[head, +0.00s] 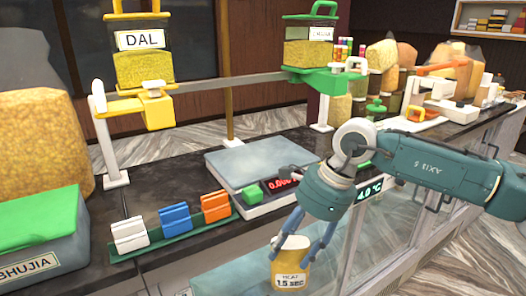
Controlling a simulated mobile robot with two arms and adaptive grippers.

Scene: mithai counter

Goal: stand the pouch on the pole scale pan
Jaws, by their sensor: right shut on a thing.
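The pole scale has a wide flat grey pan (265,158) on the counter, which looks empty. My right gripper (299,245) points down in front of the counter edge. It is shut on a yellow pouch (278,268) with a white label reading HEAT 1.5 SEC. The pouch looks roughly upright, in front of the pan and lower in the picture. The gripper fingers hide part of it. My left gripper is not in view.
A green rack (183,238) with white, blue and orange blocks stands left of the pan. A dispenser labelled DAL (140,62) and another green-topped dispenser (309,52) hang on a rail behind. A grey BHUJIA bin (50,262) is at far left.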

